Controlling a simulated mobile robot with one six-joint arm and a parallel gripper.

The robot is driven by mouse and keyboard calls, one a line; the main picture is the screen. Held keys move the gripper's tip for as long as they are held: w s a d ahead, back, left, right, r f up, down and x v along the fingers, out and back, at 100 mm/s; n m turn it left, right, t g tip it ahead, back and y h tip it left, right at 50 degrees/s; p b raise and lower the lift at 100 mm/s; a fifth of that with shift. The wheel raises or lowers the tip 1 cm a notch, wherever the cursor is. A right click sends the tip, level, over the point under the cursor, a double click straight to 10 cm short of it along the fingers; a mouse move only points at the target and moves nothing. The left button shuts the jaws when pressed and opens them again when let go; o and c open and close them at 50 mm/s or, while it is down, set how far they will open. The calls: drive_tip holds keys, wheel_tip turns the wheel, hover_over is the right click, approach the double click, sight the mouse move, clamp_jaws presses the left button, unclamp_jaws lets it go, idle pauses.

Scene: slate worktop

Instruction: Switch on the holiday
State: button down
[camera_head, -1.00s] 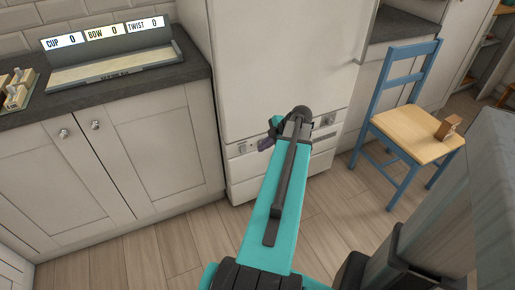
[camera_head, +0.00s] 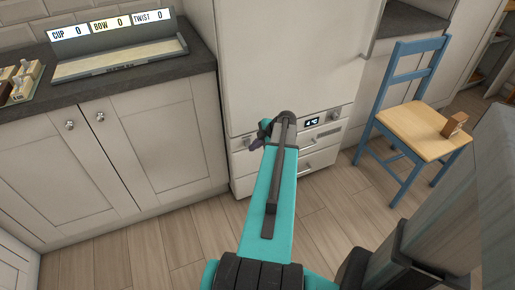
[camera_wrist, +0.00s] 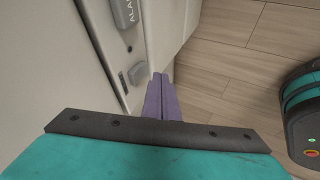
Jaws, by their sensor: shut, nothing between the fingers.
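The white fridge (camera_head: 285,55) has a control panel low on its front, with a lit display (camera_head: 312,122) reading 4 °C and a knob (camera_head: 335,115) to its right. My gripper (camera_head: 258,140) is at the left part of this panel and hides some of it. In the wrist view, its purple fingers (camera_wrist: 160,82) are shut and empty, close beside a small grey switch (camera_wrist: 138,75). I cannot tell whether they touch. A grey part with a partly visible label, "ALA" (camera_wrist: 125,12), lies above the switch. No "holiday" label is readable.
A blue chair (camera_head: 415,115) with a small brown block (camera_head: 455,124) on its seat stands right of the fridge. Wooden floor (camera_head: 140,250) lies clear in front.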

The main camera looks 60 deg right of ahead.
drive_tip(key=shift+w+d+f, duration=0.1)
drive_tip(key=shift+w+d, duration=0.35)
drive_tip(key=shift+w, duration=0.2)
